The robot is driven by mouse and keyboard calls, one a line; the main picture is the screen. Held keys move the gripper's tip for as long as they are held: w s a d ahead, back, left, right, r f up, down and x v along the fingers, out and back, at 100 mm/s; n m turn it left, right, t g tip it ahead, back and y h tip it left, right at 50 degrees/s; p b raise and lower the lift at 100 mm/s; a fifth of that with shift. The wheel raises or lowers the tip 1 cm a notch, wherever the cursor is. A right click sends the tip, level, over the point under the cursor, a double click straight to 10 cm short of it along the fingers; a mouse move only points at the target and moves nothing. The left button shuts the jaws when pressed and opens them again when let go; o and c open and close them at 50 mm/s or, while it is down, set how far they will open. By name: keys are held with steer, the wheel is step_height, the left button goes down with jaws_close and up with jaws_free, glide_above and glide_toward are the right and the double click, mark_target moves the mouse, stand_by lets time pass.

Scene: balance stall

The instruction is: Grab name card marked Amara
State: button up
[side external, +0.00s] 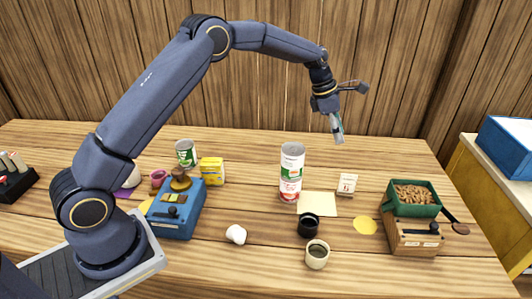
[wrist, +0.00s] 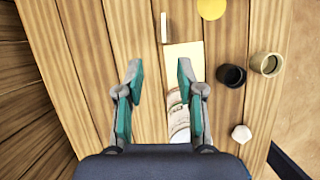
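A small white card in a wooden stand (side external: 347,184) stands on the table right of the tall can; its lettering is too small to read, so I cannot confirm the name Amara. In the wrist view the card (wrist: 164,27) shows nearly edge-on near the top, ahead of the fingertips. My gripper (side external: 338,138) hangs well above the table, above and behind the card. In the wrist view my gripper (wrist: 160,72) is open, with bare table between its fingers.
A tall can (side external: 291,172) stands left of the card, close under the right finger in the wrist view. A pale yellow sheet (side external: 317,204), black cup (side external: 308,225), beige cup (side external: 317,254) and yellow disc (side external: 365,225) lie in front. A green tray of brown pieces (side external: 411,211) tops a wooden box at right.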

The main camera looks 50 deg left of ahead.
mark_target(348, 175)
steer(key=x, duration=1.1)
steer(key=s+x, duration=0.1)
steer(key=x, duration=0.5)
steer(key=shift+a+f, duration=0.1)
steer(key=shift+c, duration=0.2)
jaws_close()
